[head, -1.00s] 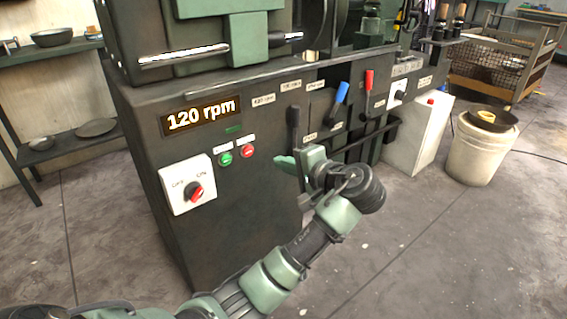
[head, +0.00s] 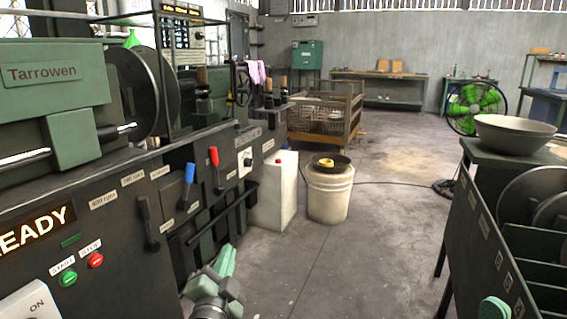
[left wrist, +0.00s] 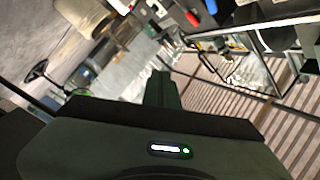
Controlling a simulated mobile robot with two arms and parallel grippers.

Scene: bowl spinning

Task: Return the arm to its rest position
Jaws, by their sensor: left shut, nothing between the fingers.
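My left gripper (head: 225,262) shows low in the head view, left of centre, beside the front of the dark machine. Its green fingers are shut and point up and away, with nothing held between them. The same shut fingers show in the left wrist view (left wrist: 162,90), pointing up over a tilted view of the room. Most of the left arm is cut off below the head view. It looks clear of the machine's black lever (head: 147,223).
The machine has a blue lever (head: 188,178), a red lever (head: 214,158) and a green start button (head: 69,279). A white bucket (head: 329,196) and a wire crate (head: 335,117) stand ahead. A bowl (head: 515,134) sits at right. The floor between is open.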

